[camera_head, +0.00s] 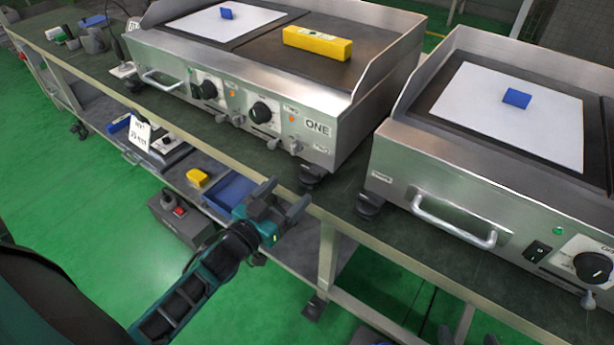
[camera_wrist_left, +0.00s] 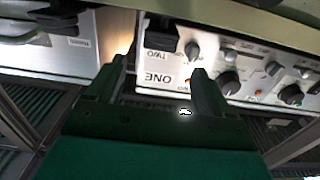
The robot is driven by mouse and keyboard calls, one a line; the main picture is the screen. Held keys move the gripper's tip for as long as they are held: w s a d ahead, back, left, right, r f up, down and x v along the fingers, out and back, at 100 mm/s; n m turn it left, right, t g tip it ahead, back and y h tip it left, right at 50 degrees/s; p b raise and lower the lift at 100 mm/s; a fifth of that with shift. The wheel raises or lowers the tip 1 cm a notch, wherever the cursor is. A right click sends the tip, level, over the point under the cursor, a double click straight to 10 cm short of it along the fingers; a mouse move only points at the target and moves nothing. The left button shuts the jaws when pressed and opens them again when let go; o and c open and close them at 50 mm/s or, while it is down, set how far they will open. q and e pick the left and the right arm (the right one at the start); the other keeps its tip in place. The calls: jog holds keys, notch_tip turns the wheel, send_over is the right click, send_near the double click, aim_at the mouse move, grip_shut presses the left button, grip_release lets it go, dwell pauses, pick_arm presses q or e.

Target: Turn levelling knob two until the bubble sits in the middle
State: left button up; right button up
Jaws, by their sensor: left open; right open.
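My left gripper (camera_head: 283,199) is open and empty in the head view, in front of the table edge and below the right front of the griddle marked ONE (camera_head: 318,126). A black levelling foot (camera_head: 313,177) stands under that griddle's right front corner, apart from my fingers. In the left wrist view the picture is upside down; my open fingers (camera_wrist_left: 160,82) straddle the view of the panel marked ONE and TWO (camera_wrist_left: 168,68). A yellow spirit level (camera_head: 318,43) lies on the griddle's dark plate; its bubble is too small to make out. My right gripper is not in view.
A second griddle (camera_head: 480,150) stands to the right, with a black foot (camera_head: 369,206) and a front handle (camera_head: 453,225). The table's front edge (camera_head: 200,128) runs beneath both. A lower shelf holds a blue tray (camera_head: 230,190) and a yellow item (camera_head: 198,177).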

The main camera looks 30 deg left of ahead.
aim_at(308, 172)
pick_arm(q)
jog(key=w, duration=0.2)
jog(key=w+b, duration=0.1)
jog(key=w, duration=0.2)
jog(key=w+d, duration=0.1)
jog(key=w, duration=0.1)
jog(key=shift+w, duration=0.35)
jog(key=c, duration=1)
